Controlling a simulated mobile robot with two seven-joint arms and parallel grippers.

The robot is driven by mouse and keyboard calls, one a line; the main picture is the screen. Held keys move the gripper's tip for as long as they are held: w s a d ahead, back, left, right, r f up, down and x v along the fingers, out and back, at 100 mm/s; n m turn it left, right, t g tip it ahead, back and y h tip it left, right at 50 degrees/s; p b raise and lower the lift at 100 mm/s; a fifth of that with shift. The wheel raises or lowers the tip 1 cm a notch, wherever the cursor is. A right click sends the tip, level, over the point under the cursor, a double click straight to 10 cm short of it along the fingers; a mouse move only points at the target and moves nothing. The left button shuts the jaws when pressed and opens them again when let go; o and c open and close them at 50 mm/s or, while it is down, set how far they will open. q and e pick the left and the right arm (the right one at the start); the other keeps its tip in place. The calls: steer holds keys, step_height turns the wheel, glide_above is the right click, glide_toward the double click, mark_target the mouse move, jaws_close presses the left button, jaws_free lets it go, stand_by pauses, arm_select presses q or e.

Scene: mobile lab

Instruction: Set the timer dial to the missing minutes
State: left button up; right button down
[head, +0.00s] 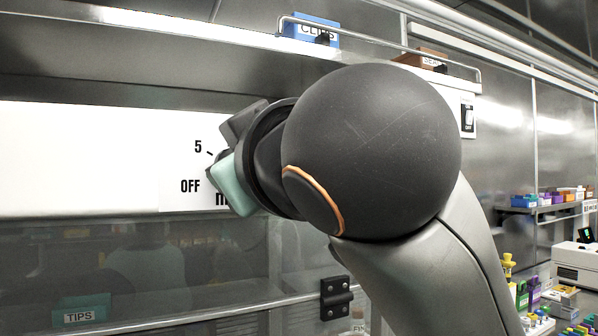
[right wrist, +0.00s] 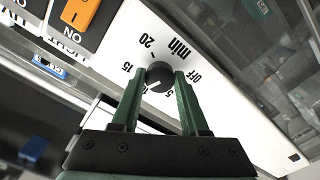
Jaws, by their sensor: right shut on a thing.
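The timer dial (right wrist: 158,78) is a dark round knob on a white panel (right wrist: 215,60). The right wrist view shows the marks 5, 15, 20, OFF and "min" around it. A pale line on the knob appears to point lower left, between 5 and 15. My right gripper (right wrist: 160,84) is shut on the dial, one green finger on each side. In the head view, my right gripper (head: 230,165) and arm cover most of the dial; only 5, OFF and part of "min" show. My left gripper is not in view.
An orange switch (right wrist: 80,12) sits near the dial in the right wrist view. A blue bin (head: 311,30) and a brown bin (head: 422,59) stand on the shelf above. A glass front with a black hinge (head: 336,298) lies below the panel. Coloured lab items fill the right side.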

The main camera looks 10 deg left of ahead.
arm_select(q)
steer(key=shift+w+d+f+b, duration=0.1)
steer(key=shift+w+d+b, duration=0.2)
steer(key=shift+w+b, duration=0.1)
arm_select(e)
steer(key=shift+m, duration=3.6)
steer(key=shift+c, duration=2.1)
jaws_free()
arm_select(q)
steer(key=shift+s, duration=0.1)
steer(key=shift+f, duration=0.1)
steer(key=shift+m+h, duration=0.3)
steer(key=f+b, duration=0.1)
steer(key=b, duration=0.1)
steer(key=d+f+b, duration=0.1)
steer(key=b, duration=0.1)
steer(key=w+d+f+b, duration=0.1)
steer(key=b, duration=0.1)
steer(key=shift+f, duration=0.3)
arm_select(e)
steer(key=v, duration=1.2)
steer(key=shift+s+d, duration=0.15)
steer(key=shift+s, duration=0.05)
